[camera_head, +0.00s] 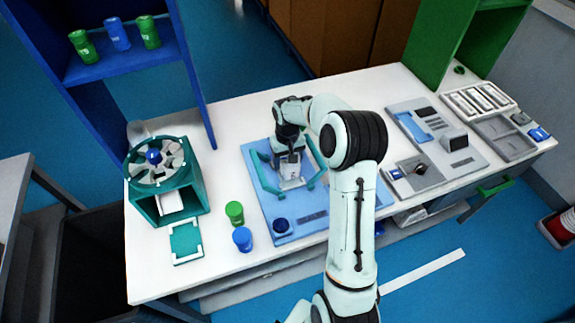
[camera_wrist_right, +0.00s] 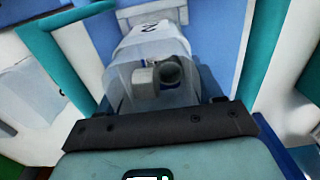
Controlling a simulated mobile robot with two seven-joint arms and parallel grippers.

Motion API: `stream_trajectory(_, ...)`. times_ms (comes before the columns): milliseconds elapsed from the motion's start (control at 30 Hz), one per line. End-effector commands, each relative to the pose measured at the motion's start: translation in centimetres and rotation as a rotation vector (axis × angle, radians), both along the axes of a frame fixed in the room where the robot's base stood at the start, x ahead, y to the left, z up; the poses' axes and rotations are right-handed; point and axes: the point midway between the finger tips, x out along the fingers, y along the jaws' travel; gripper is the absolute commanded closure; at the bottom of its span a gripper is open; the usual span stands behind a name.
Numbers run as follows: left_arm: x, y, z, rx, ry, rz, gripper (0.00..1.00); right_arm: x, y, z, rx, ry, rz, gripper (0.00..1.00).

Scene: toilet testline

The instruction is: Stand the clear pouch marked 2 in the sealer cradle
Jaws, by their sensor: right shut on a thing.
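The clear pouch marked 2 (camera_wrist_right: 155,62) fills the upper middle of the right wrist view, with grey cylindrical pieces showing through its clear part. It also shows in the head view (camera_head: 291,171). My right gripper (camera_head: 291,152) is shut on the pouch from above, over the blue plate (camera_head: 300,224). Teal rails (camera_head: 267,177) stand on both sides of it, apparently the sealer cradle. A pale block lies at the pouch's far end in the wrist view; I cannot tell whether the pouch touches it. My left gripper is not in view.
A green cup (camera_head: 235,213) and a blue cup (camera_head: 242,239) stand left of the plate. A teal rotary stand (camera_head: 168,190) is further left, with a teal frame (camera_head: 187,241) before it. Grey trays (camera_head: 437,138) lie at right. The table's front left is partly clear.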

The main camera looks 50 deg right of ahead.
Motion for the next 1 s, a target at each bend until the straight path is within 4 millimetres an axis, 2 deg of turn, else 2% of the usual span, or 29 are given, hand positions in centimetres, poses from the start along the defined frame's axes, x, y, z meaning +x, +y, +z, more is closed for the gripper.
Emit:
stream_trajectory(100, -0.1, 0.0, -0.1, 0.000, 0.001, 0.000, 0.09, -0.1, 0.0, -2.1, 0.003, 0.006, 0.000, 0.68)
stream_trajectory(200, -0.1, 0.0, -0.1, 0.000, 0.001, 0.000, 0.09, -0.1, 0.0, -3.1, 0.000, 0.002, 0.001, 0.68)
stream_trajectory(567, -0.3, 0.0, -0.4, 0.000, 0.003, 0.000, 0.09, -0.1, 0.0, -3.5, 0.000, 0.001, 0.001, 0.68)
stream_trajectory(600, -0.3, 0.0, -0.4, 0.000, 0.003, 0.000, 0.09, -0.1, 0.0, -3.5, 0.000, 0.001, 0.001, 0.28)
stream_trajectory(667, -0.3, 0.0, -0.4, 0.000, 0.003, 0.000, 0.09, 0.0, 0.0, -3.4, 0.000, 0.001, 0.000, 0.09)
stream_trajectory(1000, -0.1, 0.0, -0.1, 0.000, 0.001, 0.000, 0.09, 0.0, 0.0, -3.1, 0.000, 0.000, 0.000, 0.09)
